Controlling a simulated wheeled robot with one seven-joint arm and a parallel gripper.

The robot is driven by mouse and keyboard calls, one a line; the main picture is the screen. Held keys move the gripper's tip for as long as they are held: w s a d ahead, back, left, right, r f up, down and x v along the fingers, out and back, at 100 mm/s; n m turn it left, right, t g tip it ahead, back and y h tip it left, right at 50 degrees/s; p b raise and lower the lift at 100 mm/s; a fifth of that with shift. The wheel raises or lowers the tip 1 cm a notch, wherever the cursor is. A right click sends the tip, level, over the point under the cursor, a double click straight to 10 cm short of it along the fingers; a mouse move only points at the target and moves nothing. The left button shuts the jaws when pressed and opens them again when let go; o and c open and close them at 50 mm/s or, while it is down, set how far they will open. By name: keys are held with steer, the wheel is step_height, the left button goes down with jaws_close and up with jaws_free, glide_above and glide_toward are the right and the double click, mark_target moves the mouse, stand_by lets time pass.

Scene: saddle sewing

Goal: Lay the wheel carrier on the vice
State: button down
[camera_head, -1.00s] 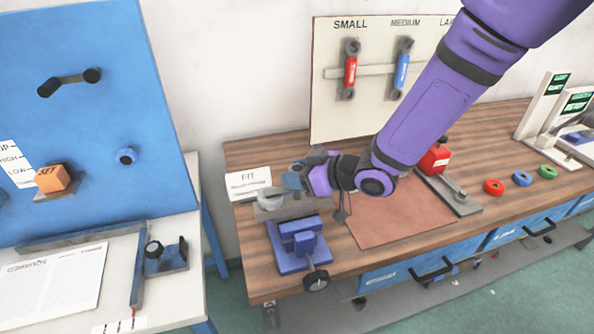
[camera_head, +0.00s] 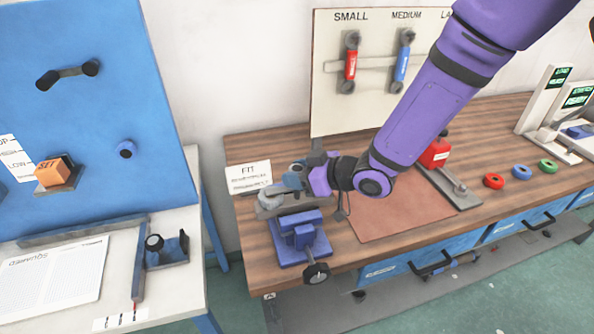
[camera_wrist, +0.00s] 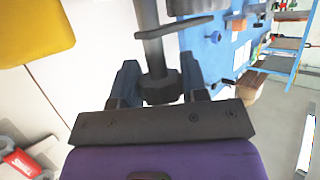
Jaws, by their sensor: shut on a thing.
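My gripper (camera_wrist: 158,92) is shut on a dark grey metal piece (camera_wrist: 153,52), which I take to be the wheel carrier. In the wrist view it is a post with a thin crossbar and a thicker collar between the fingers; its top runs out of view. In the head view my gripper (camera_head: 297,178) is above the bench, just behind the blue vice (camera_head: 300,240). The held piece is small and mostly hidden there. The vice stands at the bench's front left edge, with a dark round knob in front.
A grey base with a round part (camera_head: 268,204) sits behind the vice, near the FIT card (camera_head: 248,178). A brown mat (camera_head: 395,218) lies to the right. A red block (camera_head: 435,153) on a grey plate and coloured rings (camera_head: 521,172) are farther right.

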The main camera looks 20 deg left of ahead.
steer(key=c, duration=0.6)
jaws_free()
steer(key=shift+o, duration=0.2)
steer(key=shift+f, duration=0.1)
steer(key=v, duration=1)
steer(key=shift+d, duration=0.4)
